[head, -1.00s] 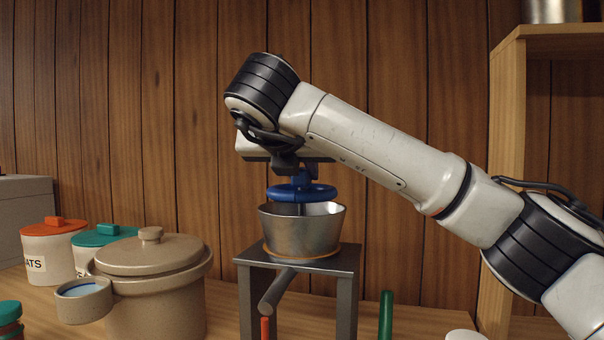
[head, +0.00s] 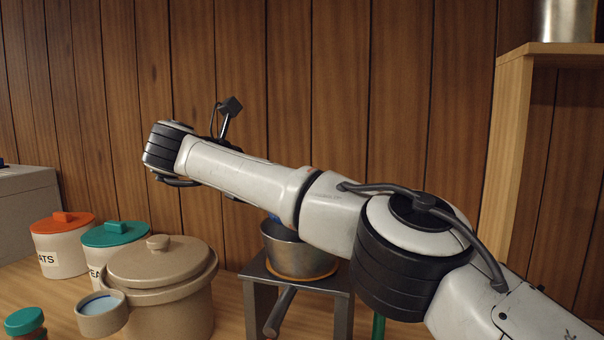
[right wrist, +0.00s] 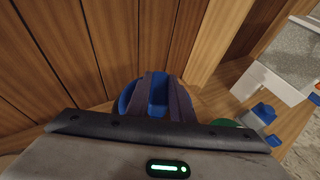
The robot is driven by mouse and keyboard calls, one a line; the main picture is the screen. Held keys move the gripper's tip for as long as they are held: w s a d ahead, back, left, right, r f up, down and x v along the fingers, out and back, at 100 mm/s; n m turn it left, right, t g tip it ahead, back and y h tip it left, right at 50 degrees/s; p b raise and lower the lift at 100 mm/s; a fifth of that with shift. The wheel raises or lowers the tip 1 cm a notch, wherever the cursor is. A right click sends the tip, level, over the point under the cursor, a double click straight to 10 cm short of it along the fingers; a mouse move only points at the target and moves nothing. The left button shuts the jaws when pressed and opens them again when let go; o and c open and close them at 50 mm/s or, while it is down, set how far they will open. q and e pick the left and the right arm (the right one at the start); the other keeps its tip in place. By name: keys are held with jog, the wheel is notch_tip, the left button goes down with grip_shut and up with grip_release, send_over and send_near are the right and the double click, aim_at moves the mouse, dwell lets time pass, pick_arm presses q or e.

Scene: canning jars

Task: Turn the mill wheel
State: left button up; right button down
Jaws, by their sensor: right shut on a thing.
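The blue mill wheel (right wrist: 127,97) shows in the right wrist view between and beside the dark fingers of my right gripper (right wrist: 164,80), which is shut on it. In the head view my right arm crosses in front of the mill, hiding the gripper and nearly all of the wheel; only a small bit of blue (head: 275,217) shows above the hopper. The metal hopper (head: 292,252) sits on a dark stand (head: 342,290), with a grey spout slanting down in front. My left gripper is in no view.
Left of the mill stand a lidded stoneware crock (head: 165,290), a small cup (head: 102,318) and canisters with orange (head: 62,223) and green (head: 114,234) lids. A wooden shelf (head: 510,150) rises at right. A wood-panelled wall is close behind.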

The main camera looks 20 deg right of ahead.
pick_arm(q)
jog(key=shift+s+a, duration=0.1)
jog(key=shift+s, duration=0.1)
pick_arm(e)
jog(key=shift+g, duration=0.3)
jog(key=c, duration=1.6)
grip_release()
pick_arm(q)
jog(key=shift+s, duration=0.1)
pick_arm(e)
jog(key=shift+o, duration=0.2)
